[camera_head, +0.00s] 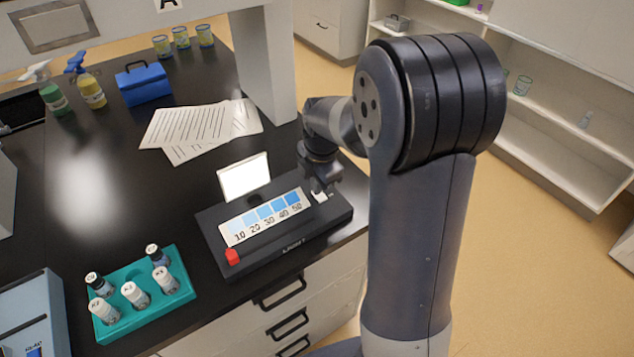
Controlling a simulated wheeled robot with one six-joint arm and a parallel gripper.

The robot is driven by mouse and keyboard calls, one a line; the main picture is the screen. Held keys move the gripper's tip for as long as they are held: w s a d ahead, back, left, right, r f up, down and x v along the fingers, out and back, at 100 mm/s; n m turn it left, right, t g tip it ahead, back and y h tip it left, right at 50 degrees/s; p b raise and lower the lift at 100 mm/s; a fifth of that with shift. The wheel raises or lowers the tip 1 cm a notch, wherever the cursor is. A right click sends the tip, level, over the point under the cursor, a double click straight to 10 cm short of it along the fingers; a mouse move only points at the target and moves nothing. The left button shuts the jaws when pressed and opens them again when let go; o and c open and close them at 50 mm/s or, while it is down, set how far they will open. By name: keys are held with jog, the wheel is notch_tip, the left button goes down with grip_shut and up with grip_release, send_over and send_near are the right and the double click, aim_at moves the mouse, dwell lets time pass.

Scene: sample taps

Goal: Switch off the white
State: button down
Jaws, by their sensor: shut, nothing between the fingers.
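A black device (290,238) with a strip of blue shades numbered 10 to 50 sits on the dark bench. A small white piece (320,197), perhaps a switch, is at the right end of its top. A bright white panel (243,176) stands upright behind the strip and looks lit. My gripper (322,186) points down just above the white piece, fingers shut and empty. I cannot tell whether it touches the piece. The gripper partly covers it, and its position is too small to read. A red knob (232,257) is at the device's front left.
A teal rack (186,291) with several labelled bottles stands front left. Papers (190,130) lie behind the panel. A blue box (143,84) and spray bottles stand farther back. A white post (264,65) rises behind my gripper. The bench's right edge is close to the device.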

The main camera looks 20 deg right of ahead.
jog(key=shift+f, duration=0.1)
jog(key=shift+w+f+b, duration=0.1)
jog(key=shift+f+b, duration=0.25)
jog(key=shift+b, duration=0.05)
jog(key=shift+r, duration=0.25)
jog(key=shift+f, duration=0.1)
jog(key=shift+s, duration=0.3)
jog(key=shift+s+d, duration=0.1)
jog(key=shift+s, duration=0.05)
jog(key=shift+s+d, duration=0.15)
jog(key=shift+s, duration=0.3)
jog(key=shift+w, duration=0.1)
